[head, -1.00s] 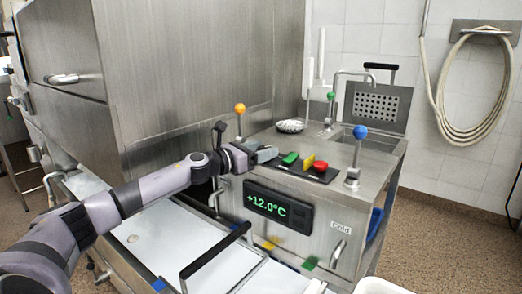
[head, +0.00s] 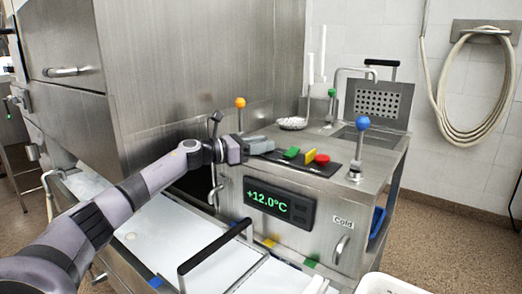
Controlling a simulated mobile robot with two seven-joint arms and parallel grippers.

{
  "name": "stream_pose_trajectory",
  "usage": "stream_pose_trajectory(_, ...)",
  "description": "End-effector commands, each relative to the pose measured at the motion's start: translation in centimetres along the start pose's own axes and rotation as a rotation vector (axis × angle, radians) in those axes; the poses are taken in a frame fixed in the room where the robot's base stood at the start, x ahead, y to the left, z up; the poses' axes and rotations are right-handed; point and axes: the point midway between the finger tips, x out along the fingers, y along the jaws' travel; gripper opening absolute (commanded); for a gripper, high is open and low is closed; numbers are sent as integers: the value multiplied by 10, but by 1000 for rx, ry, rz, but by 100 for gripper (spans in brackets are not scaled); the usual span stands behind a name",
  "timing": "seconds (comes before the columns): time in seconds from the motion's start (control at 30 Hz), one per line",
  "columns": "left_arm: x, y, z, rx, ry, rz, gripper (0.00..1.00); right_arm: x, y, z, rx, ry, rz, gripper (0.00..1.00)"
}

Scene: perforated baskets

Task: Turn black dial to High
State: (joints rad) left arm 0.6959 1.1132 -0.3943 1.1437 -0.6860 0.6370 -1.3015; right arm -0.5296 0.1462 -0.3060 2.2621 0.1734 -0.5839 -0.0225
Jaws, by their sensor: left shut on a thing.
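My left gripper (head: 262,146) reaches in over the left end of the black control panel (head: 283,162) on top of the steel unit. It is shut at the panel, on what appears to be the black dial; the fingers hide the dial, so its setting cannot be read. A green control (head: 291,153), a yellow control (head: 310,156) and a red button (head: 322,159) stand in a row just right of the fingertips. A display (head: 279,204) on the unit's front reads +12.0°C. My right gripper is not in view.
Levers with orange (head: 240,103), blue (head: 362,123) and green (head: 332,93) knobs rise around the panel. A white dish (head: 292,123) sits behind it. A black-handled lid (head: 206,247) lies in front. A hose (head: 474,100) hangs on the wall.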

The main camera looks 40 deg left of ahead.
Motion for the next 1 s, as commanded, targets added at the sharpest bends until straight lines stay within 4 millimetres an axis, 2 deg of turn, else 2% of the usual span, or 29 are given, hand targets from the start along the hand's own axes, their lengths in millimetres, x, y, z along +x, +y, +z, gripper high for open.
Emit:
stream_pose_trajectory(0.47, -1, 1, 2, -1, -4, -28, 5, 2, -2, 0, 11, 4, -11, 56)
stream_pose_trajectory(0.5, -1, 1, 2, -1, -4, -28, 48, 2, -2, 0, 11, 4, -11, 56)
stream_pose_trajectory(0.53, -1, 1, 2, -1, -4, -28, 58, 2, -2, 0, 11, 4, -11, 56)
stream_pose_trajectory(0.57, -1, 1, 2, -1, -4, -28, 61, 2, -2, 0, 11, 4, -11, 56)
stream_pose_trajectory(0.87, -1, 1, 3, 0, -2, -30, 61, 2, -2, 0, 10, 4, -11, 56)
stream_pose_trajectory(1.0, -1, 0, 17, 1, -3, -30, 61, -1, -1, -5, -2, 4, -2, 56)
